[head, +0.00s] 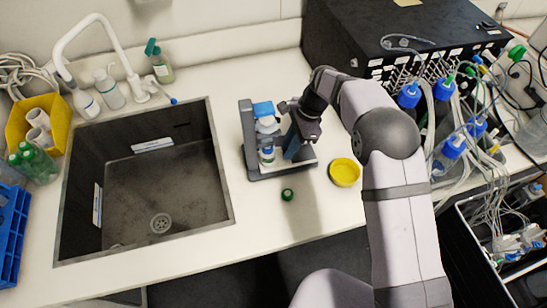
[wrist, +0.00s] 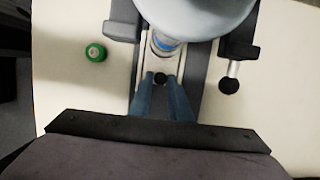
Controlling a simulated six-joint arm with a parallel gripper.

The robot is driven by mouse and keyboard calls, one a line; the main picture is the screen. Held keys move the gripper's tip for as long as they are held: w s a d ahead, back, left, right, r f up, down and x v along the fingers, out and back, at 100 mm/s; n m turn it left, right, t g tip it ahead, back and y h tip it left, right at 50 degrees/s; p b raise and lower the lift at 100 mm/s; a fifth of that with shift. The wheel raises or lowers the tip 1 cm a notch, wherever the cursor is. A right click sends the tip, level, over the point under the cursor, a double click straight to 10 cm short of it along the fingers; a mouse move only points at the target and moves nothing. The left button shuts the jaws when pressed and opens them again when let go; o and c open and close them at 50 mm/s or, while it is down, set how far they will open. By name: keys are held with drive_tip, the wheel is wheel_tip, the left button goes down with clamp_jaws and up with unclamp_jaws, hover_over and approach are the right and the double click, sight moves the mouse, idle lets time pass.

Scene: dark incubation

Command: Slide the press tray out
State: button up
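The press (head: 248,135) is a dark grey stand with a blue top part, standing on the counter right of the sink. In the wrist view its pale tray (wrist: 146,72) lies between dark rails, with a small black knob (wrist: 160,78) at its near end. A small vial with a blue band (wrist: 163,42) stands on the tray under the press head, partly hidden by it. My gripper (wrist: 161,86) is at the tray's near end, its two blue fingers apart on either side of the knob, with narrow gaps visible. In the head view my gripper (head: 295,140) hides part of the press.
A green-capped vial (head: 288,194) stands on the counter in front of the press. A yellow dish (head: 344,172) is to its right. The sink (head: 160,190) is left. A black machine (head: 360,40) with blue-capped bottles and tubing stands behind and right.

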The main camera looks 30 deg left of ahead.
drive_tip(key=shift+c, duration=0.5)
drive_tip(key=shift+w+d+p, duration=0.3)
drive_tip(key=shift+w+d, duration=1.1)
drive_tip(key=shift+d, duration=0.05)
drive_tip(key=shift+w+d, duration=1.4)
drive_tip(key=o, duration=0.6)
drive_tip(key=shift+d, duration=0.1)
drive_tip(key=shift+s+p, duration=0.1)
drive_tip(key=shift+p, duration=0.2)
